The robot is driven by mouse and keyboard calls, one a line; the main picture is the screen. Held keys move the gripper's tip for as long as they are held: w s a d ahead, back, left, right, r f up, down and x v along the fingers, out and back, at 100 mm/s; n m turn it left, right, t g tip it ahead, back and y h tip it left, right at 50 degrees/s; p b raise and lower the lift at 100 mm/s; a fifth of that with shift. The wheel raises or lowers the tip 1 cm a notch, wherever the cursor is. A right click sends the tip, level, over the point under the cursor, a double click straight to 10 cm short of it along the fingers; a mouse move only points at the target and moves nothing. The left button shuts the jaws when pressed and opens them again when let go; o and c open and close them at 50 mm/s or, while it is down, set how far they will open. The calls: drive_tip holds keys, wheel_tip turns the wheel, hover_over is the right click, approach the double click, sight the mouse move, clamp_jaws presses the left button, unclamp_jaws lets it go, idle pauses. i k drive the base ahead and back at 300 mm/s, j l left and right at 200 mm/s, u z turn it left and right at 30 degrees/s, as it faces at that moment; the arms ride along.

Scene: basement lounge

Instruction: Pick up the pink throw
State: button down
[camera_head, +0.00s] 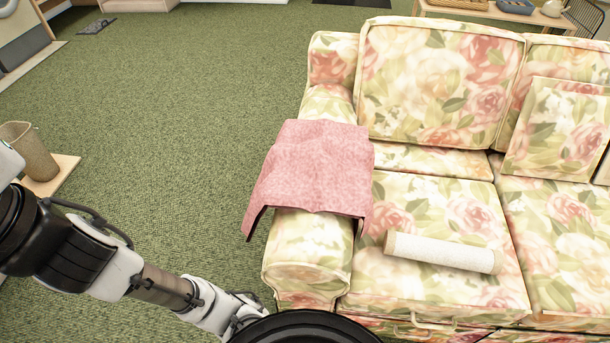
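The pink throw (312,168) lies draped over the left arm of the floral sofa. Its left side hangs down outside the armrest, and its right edge hangs over the inner side towards the seat. The front end of the armrest (306,246) is bare. My arm reaches from the left edge to the bottom middle, in front of the sofa and apart from the throw. Its far end goes out of sight behind a dark round part at the bottom, so my gripper does not show.
A white roll (442,252) lies on the left seat cushion, right of the throw. A loose floral cushion (556,130) leans on the backrest. A woven bin (30,152) stands at the left. Green carpet (190,110) left of the sofa is mostly clear.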

sight(322, 165)
drive_tip(key=i+j+z, duration=0.15)
drive_tip(key=j, duration=0.7)
drive_tip(key=j+z, duration=0.2)
drive_tip(key=j, duration=0.6)
